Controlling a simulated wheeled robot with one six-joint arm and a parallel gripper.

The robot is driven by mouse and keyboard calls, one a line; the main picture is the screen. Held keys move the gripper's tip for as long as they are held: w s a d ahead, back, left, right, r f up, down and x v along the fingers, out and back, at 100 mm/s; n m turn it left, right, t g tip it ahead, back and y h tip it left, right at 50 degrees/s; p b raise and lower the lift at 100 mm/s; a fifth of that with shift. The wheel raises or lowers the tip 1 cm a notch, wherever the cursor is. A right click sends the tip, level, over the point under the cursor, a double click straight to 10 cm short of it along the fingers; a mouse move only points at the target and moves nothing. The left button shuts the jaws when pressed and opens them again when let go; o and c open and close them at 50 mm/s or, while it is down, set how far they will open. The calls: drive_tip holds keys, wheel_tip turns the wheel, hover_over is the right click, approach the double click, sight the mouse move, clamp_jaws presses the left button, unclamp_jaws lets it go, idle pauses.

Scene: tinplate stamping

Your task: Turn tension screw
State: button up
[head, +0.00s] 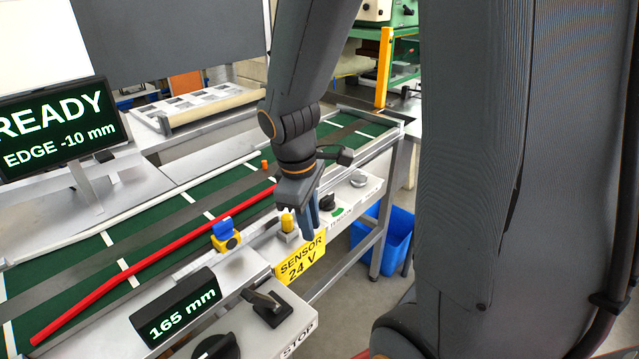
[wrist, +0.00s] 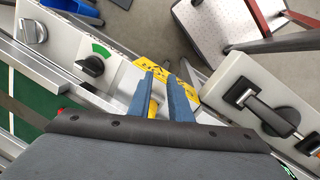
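A black knob (head: 327,202) with a green scale sits on the white panel along the belt frame's edge; lettering beside it is too small to read surely. It also shows in the wrist view (wrist: 92,66). A silver slotted knob (head: 358,180) is farther along, also in the wrist view (wrist: 33,31). I cannot tell which is the tension screw. My gripper (head: 311,212) points down beside a yellow-topped part (head: 288,222) near the sensor sign. In the wrist view its blue fingers (wrist: 163,98) are apart, with some yellow (wrist: 153,107) between them; contact cannot be told.
A yellow "SENSOR 24 V" sign (head: 301,261) hangs below the gripper. A red strip (head: 155,265) and a blue-yellow block (head: 225,235) are along the green belt. A black lever switch (head: 267,306) stands at the front. A blue bin (head: 397,240) is under the frame.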

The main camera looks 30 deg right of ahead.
sight(327, 196)
drive_tip(key=w+d+r+n+t+h+p, duration=0.15)
drive_tip(key=w+d+r+n+p, duration=0.35)
drive_tip(key=w+n, duration=0.5)
drive_tip(key=shift+w+d+f+n+h, duration=0.15)
drive_tip(key=shift+d+f+n, duration=0.5)
drive_tip(key=shift+f, duration=0.5)
drive_tip(key=shift+s+d+f+n+h, duration=0.15)
drive_tip(key=shift+d+f+n, duration=0.35)
drive_tip(key=shift+d+f, duration=0.5)
drive_tip(key=shift+w+d+f+n+h, duration=0.15)
drive_tip(key=shift+d+f+n, duration=0.4)
drive_tip(key=shift+f, duration=0.8)
clamp_jaws()
